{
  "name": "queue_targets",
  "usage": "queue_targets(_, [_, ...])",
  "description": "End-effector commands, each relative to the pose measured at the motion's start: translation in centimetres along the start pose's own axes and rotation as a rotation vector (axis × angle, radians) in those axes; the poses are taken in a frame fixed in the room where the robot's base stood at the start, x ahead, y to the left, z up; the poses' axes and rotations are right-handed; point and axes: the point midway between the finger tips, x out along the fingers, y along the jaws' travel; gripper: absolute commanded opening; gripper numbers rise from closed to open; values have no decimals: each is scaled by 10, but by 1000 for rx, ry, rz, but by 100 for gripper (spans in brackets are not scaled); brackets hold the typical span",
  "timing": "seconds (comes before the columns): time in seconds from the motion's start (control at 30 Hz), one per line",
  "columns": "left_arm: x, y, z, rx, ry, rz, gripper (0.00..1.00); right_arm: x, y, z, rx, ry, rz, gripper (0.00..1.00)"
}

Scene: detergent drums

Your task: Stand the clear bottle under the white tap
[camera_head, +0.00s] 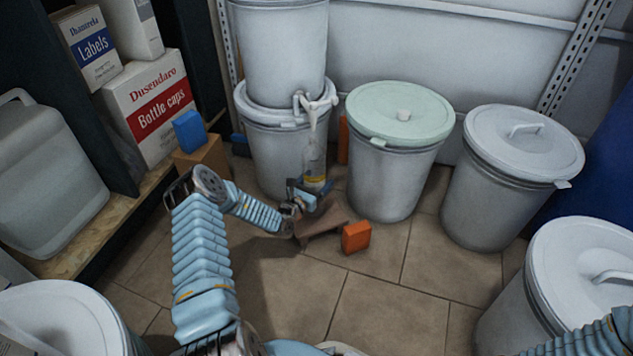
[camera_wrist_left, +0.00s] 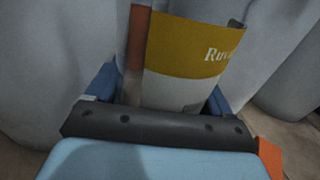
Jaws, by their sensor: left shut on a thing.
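The clear bottle (camera_head: 316,158) is upright just below the spout of the white tap (camera_head: 308,106) on the front of the stacked drums. Its yellow and white label (camera_wrist_left: 192,62) fills the middle of the left wrist view. My left gripper (camera_head: 308,193) is shut on the bottle low down, with a blue finger on each side. The bottle's base is hidden by the gripper, so I cannot tell whether it touches a support. Whether the bottle's mouth touches the tap is too small to tell. My right arm shows at the bottom right; its gripper is out of view.
A brown piece (camera_head: 322,222) lies below the gripper, beside an orange block (camera_head: 356,237). A green-lidded drum (camera_head: 390,175) and a white-lidded drum (camera_head: 500,195) stand to the right. A shelf with boxes (camera_head: 150,105) is at left.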

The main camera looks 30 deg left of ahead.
Motion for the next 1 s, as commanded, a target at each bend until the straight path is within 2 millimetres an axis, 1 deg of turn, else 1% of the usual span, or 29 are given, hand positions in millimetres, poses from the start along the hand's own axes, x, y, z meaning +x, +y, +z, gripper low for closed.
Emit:
queue_targets(0.3, [0,0,-7,0,0,0,47,3,1,0,0,0,0,60])
queue_targets(0.9, [0,0,-6,0,0,0,47,-1,0,0,0,0,0,60])
queue_targets(0.93, [0,0,-6,0,0,0,84,-1,0,0,0,0,0,60])
queue_targets(1.0, [0,0,-6,0,0,0,94,-1,0,0,0,0,0,60])
